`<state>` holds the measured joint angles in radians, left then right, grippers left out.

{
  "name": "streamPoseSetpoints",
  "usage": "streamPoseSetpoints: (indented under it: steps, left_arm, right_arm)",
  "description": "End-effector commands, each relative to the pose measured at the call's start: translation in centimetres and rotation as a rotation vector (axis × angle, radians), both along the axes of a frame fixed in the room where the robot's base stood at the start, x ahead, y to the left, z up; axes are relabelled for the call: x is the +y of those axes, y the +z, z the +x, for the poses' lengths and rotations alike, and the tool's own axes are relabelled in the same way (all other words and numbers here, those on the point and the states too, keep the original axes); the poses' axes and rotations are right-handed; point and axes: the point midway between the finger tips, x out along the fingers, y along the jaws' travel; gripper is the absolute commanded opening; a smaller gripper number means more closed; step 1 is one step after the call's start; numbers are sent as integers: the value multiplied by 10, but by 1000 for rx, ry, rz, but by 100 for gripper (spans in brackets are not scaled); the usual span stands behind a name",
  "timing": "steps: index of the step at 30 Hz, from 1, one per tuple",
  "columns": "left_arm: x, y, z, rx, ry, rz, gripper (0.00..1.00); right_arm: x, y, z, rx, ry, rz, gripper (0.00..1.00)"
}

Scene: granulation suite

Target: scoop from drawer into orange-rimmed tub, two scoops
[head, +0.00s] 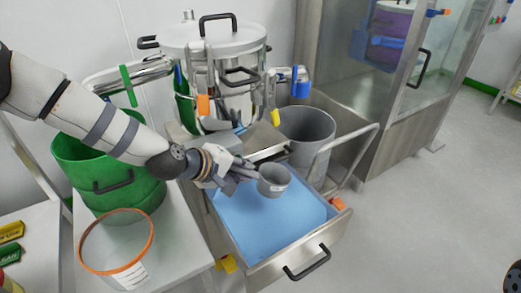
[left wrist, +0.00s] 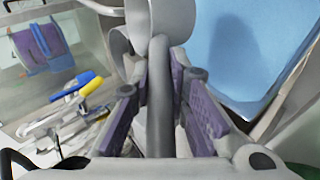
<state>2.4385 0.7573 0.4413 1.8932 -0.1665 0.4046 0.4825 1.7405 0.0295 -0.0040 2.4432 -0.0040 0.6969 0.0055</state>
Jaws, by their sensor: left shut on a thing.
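A grey scoop (head: 273,181) with a round cup is held by its handle in my left gripper (head: 243,172). The cup hangs over the back part of the open steel drawer (head: 291,262). Blue material (head: 268,222) covers the drawer's inside. In the left wrist view the scoop's handle (left wrist: 160,100) runs between my left gripper's purple-padded fingers (left wrist: 162,88), with the cup beyond. The inside of the cup cannot be made out. The see-through orange-rimmed tub (head: 117,262) stands on a light table at lower left; no blue shows in it.
A green bin (head: 105,172) with a black handle stands behind the tub, under my left arm. A grey bin (head: 306,138) stands behind the drawer. A lidded steel vessel (head: 215,38) rises at the back.

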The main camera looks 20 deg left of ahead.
Motion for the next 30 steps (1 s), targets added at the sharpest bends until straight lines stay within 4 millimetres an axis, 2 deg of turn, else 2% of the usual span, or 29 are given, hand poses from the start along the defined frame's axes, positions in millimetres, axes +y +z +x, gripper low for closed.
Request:
streamPoseSetpoints:
  steps: [1,5,10,30]
  left_arm:
    - [8,-13,0,3,-7,-1,0]
    - [15,-21,0,0,-28,4,0]
    - [14,-31,1,12,-32,22,0]
    - [10,-93,3,88,-30,123,0]
  right_arm:
    - [0,-4,-3,10,0,-1,100]
    - [0,-6,-4,13,0,-1,100]
    - [0,-9,-6,20,0,0,100]
    - [0,-29,-19,59,0,0,100]
